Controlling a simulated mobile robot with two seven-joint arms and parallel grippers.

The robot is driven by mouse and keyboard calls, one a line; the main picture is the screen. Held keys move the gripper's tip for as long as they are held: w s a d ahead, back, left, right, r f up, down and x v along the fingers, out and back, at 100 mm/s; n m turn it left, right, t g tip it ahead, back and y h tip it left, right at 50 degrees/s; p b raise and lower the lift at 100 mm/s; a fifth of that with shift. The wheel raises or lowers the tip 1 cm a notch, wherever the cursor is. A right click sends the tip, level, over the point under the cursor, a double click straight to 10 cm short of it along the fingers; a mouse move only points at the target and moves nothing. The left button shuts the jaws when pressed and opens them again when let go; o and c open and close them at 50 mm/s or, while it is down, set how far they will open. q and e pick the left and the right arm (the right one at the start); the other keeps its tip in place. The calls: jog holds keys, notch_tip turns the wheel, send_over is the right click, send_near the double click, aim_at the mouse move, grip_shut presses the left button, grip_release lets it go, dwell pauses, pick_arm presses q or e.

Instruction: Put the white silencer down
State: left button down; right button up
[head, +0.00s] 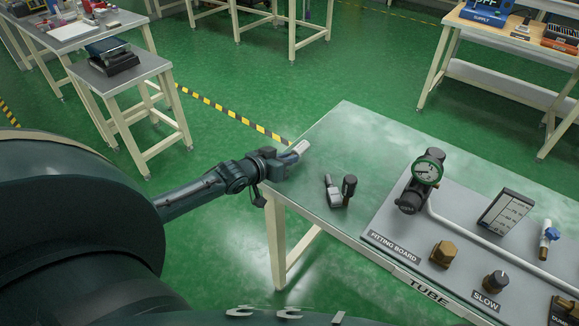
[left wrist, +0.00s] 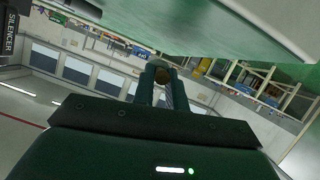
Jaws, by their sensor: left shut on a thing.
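My left gripper (head: 292,155) is shut on the white silencer (head: 301,147), a small pale cylinder whose end sticks out past the fingertips. The gripper is beside the left edge of the green-topped table (head: 330,140), near its far left part. I cannot tell whether the silencer touches the table. In the left wrist view the two fingers of my left gripper (left wrist: 161,82) close around a piece with a round brownish end (left wrist: 162,75). The fingers hide much of it. My right gripper is not in view.
A small grey fitting (head: 333,192) and a dark-capped piece (head: 348,188) stand on the table. The grey fitting board (head: 400,228) with a gauge (head: 428,171) fills its right side. The green top between the gripper and the gauge is mostly clear.

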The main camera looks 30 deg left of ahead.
pick_arm(q)
jog(key=shift+f, duration=1.5)
jog(key=shift+f, duration=0.2)
jog(key=c, duration=1.4)
grip_release()
jog(key=shift+c, duration=0.2)
jog(key=shift+r, duration=0.15)
jog(key=p+v, duration=0.1)
jog(key=v, duration=1.1)
